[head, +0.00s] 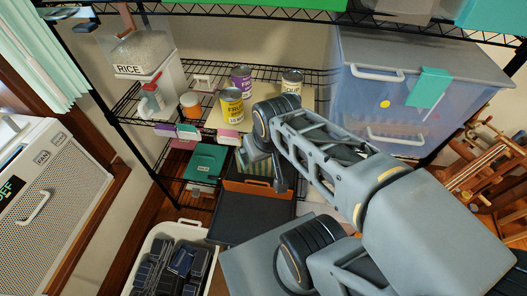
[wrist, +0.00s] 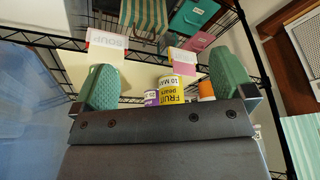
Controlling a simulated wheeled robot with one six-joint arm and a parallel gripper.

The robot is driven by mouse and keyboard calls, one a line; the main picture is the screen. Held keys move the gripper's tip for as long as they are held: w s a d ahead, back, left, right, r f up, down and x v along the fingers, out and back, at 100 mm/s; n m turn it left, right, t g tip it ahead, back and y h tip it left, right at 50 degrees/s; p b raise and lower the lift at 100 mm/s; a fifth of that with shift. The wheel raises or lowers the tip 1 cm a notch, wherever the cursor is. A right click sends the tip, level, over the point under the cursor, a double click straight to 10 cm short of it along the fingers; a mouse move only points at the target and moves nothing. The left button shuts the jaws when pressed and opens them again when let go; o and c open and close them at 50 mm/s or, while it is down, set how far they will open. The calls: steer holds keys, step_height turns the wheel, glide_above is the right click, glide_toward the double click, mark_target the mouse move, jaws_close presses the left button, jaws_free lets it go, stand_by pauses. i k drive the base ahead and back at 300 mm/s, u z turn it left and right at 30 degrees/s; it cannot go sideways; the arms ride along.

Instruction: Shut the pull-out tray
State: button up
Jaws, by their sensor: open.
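A cream pull-out tray (head: 214,119) sits on the middle wire shelf, with its near edge toward me. A yellow FRUIT can (head: 231,106), a purple can (head: 241,78) and a SOUP can (head: 291,82) stand on or around it. In the wrist view, the cream tray (wrist: 92,68) shows behind my left fingertip, beside a SOUP label card (wrist: 106,42). My gripper (wrist: 166,82) is open with its green fingertips wide apart. Nothing is seen held between them. In the head view my gripper is in front of the shelf, partly hidden by my arm.
A large clear bin (head: 400,110) stands right. A rice container (head: 138,52) is at left. A white crate (head: 155,248) is on the floor. Wire posts flank the shelf.

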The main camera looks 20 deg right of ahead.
mark_target(238, 218)
steer(key=z, duration=0.45)
steer(key=k, duration=0.55)
steer(key=u, duration=2.15)
steer(key=i, duration=0.2)
steer(key=z, duration=0.9)
